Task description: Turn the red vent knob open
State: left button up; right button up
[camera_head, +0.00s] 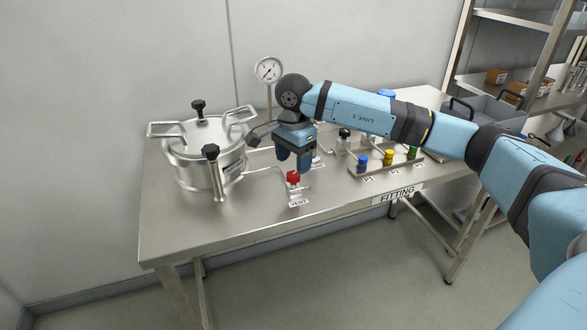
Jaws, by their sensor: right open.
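The red vent knob (293,178) sits on a small metal valve on the steel table, behind a label reading VENT (299,203). My right gripper (293,170) comes in from the right and points down, directly above and behind the knob. Its blue fingers are open and their tips look close to the knob, partly overlapping it in the view. I cannot tell whether they touch it. My left gripper is not in view.
A steel pressure vessel (205,170) with black clamp knobs stands left of the valve. A pressure gauge (268,69) rises behind. A fitting block with blue, yellow and green caps (388,158) lies to the right. The table's front left (190,230) is clear.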

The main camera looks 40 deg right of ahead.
aim_at(294, 174)
notch_tip(294, 174, up, 10)
dwell(0.3)
dwell(0.4)
jog(key=shift+s, duration=0.1)
